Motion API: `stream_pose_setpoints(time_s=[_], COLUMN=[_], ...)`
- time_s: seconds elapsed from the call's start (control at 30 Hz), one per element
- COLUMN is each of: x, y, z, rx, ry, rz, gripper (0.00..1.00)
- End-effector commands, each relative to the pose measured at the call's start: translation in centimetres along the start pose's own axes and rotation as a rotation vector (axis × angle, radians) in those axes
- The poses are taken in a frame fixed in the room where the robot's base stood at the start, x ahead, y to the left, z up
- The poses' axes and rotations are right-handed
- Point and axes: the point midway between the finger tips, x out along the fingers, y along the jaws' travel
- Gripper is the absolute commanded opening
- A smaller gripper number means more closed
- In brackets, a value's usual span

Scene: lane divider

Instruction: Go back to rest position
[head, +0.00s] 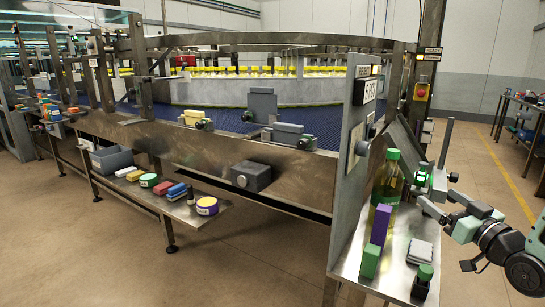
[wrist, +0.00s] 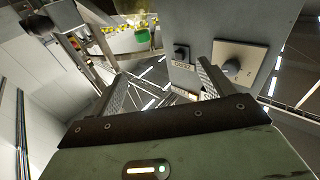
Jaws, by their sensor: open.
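My gripper (head: 438,203) is at the right of the head view, beside the small metal shelf (head: 345,262). It also shows in the wrist view (wrist: 160,78), with its two fingers spread and nothing held between them. A tall bottle (head: 386,185) with a green cap and yellowish liquid stands on the shelf, left of my gripper and apart from it. A purple block (head: 380,224), a green block (head: 370,261) and a pale square stack (head: 420,252) are also on the shelf.
A grey upright panel (head: 345,170) stands left of the bottle; a panel with a knob (wrist: 232,66) is close in the wrist view. The conveyor (head: 230,122) fills the middle. A lower shelf (head: 200,212) holds several coloured items. Open floor (head: 480,160) lies at the right.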

Motion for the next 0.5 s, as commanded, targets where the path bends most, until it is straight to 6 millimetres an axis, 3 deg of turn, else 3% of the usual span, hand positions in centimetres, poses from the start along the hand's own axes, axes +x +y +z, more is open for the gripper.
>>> stream_pose_setpoints(time_s=[0.27,0.37,0.5], x=[2.4,2.8,2.0], y=[-5.6,-8.6,-14.3], z=[3.1,4.5,7.0], rx=[-0.030,-0.047,-0.075], ry=[-0.223,-0.343,-0.567], rz=[-0.066,-0.097,-0.150], gripper=[0.81,0.81,0.81])
